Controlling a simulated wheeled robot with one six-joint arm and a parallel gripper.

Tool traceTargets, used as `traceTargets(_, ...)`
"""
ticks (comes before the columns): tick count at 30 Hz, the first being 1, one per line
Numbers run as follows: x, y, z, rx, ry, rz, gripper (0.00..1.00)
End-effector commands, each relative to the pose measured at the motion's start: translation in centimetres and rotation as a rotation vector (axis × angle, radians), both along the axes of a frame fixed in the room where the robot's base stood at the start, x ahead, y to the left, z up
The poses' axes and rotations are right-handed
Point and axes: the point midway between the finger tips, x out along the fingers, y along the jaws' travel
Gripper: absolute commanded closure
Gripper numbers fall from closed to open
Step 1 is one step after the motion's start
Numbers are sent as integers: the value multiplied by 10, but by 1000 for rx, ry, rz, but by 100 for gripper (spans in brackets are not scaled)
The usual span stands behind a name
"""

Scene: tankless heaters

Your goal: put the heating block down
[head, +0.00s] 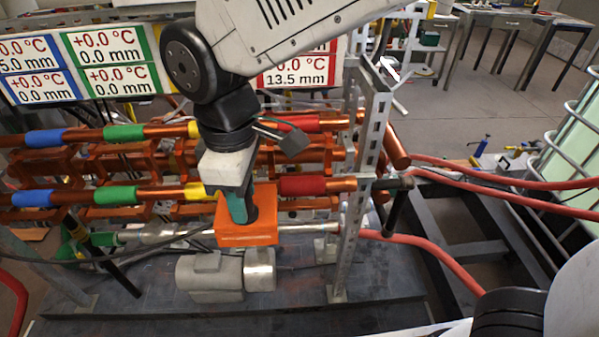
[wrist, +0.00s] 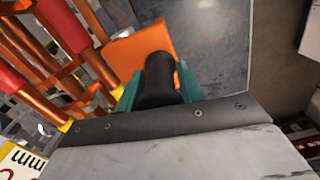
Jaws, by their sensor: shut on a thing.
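The heating block is an orange, box-like piece (head: 248,222) with a black knob-like handle (wrist: 160,78) on top. My gripper (head: 243,207) points down, and its teal fingers are shut on that handle. In the head view the block hangs in front of the copper pipes, above the grey motor. In the wrist view the orange block (wrist: 133,50) shows beyond the handle, with the dark plate past it. The block's underside is hidden, and I cannot tell its exact height above the plate.
Copper pipes (head: 160,130) with blue, green, yellow and red bands run behind the block. A grey motor (head: 210,275) stands below it on the dark base plate (head: 120,312). A perforated metal post (head: 362,190) rises to its right. The front of the plate is clear.

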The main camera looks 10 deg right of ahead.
Motion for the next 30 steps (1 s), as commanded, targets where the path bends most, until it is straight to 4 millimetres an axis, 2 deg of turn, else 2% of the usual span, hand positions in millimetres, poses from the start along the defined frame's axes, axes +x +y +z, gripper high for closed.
traceTargets(5, 12, -9, -1, 1, -1, -4, 100)
traceTargets(21, 107, -91, -13, 1, -1, -4, 100)
traceTargets(25, 119, -101, -14, 1, -1, -3, 100)
traceTargets(30, 122, -105, -18, 0, 0, 0, 100)
